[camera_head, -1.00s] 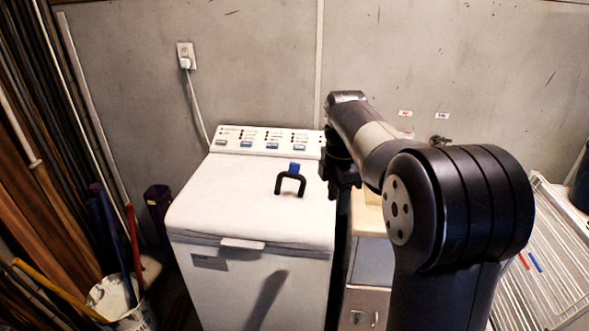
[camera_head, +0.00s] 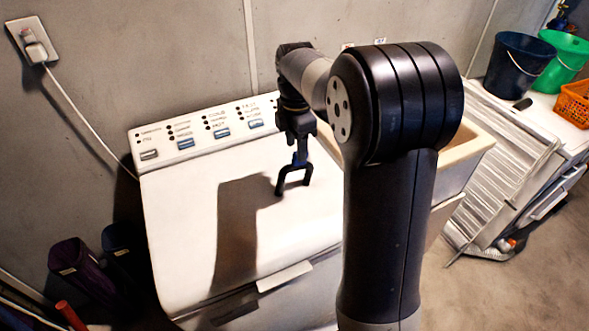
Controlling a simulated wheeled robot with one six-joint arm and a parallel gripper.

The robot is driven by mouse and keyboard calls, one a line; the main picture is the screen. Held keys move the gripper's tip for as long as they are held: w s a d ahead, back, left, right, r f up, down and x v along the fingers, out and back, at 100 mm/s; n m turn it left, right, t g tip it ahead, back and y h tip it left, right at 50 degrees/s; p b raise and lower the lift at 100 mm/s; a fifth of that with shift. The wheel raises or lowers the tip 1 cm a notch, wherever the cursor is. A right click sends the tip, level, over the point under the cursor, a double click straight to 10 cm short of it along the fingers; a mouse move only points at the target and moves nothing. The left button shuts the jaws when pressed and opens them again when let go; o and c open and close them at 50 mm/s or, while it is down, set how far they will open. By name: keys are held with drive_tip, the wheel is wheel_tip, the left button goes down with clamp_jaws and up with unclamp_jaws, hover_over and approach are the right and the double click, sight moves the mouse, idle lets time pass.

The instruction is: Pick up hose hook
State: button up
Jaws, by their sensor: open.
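The washer's control panel (camera_head: 200,130) rises behind the lid. A beige sink cabinet (camera_head: 462,150) is right of the washer, partly hidden by my arm. A dark bucket (camera_head: 515,65), a green bucket (camera_head: 562,55) and an orange basket (camera_head: 575,103) stand far right. The lid's left part is clear.

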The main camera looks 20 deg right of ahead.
sight(296, 164)
drive_tip(key=shift+s+f+p, duration=0.2)
drive_tip(key=shift+f+p, duration=0.25)
drive_tip(key=shift+f, duration=1.9)
clamp_jaws()
